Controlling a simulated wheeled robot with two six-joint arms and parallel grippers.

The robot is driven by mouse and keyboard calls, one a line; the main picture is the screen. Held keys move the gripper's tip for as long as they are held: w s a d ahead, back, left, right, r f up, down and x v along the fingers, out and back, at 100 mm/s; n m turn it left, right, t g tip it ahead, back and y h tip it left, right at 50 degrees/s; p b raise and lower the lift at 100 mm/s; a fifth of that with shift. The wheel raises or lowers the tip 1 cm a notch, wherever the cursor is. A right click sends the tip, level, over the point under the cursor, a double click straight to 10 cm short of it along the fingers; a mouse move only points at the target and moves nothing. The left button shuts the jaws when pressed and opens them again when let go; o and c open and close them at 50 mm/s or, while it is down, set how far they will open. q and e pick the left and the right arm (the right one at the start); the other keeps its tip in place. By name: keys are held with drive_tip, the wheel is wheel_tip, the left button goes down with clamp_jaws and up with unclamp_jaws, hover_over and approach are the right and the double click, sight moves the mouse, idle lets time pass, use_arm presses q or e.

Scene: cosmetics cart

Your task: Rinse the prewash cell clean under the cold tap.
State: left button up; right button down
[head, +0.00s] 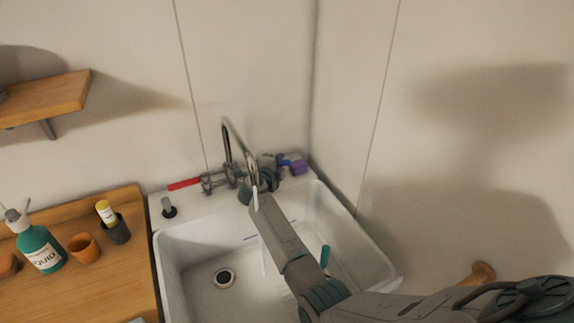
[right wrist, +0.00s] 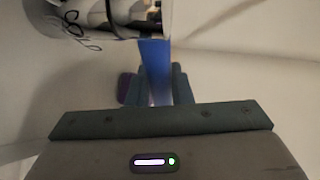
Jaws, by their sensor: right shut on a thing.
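The sink tap (head: 228,150) has a tall chrome spout, a red lever on its left and a blue cold lever (head: 284,161) on its right. My right gripper (head: 272,172) reaches over the basin to the tap's right side. In the right wrist view, its fingers (right wrist: 158,88) are shut on the blue lever (right wrist: 155,65). A thin whitish streak (head: 262,258) below the spout looks like running water, partly hidden by my arm. I cannot clearly identify the prewash cell; a teal piece (head: 325,257) shows in the basin beside my arm. My left gripper is out of view.
The white sink (head: 190,250) has a dark drain (head: 223,278). A purple block (head: 298,167) sits on its back rim. On the wooden counter (head: 110,285) at left stand a green pump bottle (head: 40,248), an orange cup (head: 84,247) and a dark holder (head: 117,230). The wall stands close at right.

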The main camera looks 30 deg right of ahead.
drive_tip(key=shift+s+f, duration=0.1)
drive_tip(key=shift+f, duration=0.15)
drive_tip(key=c, duration=1.3)
unclamp_jaws()
drive_tip(key=shift+r, duration=0.15)
drive_tip(key=shift+a, duration=0.15)
drive_tip(key=b+v, duration=0.2)
drive_tip(key=v, duration=0.7)
drive_tip(key=shift+s+a, duration=0.2)
drive_tip(key=shift+s+a+r, duration=0.15)
drive_tip(key=shift+s+a, duration=0.2)
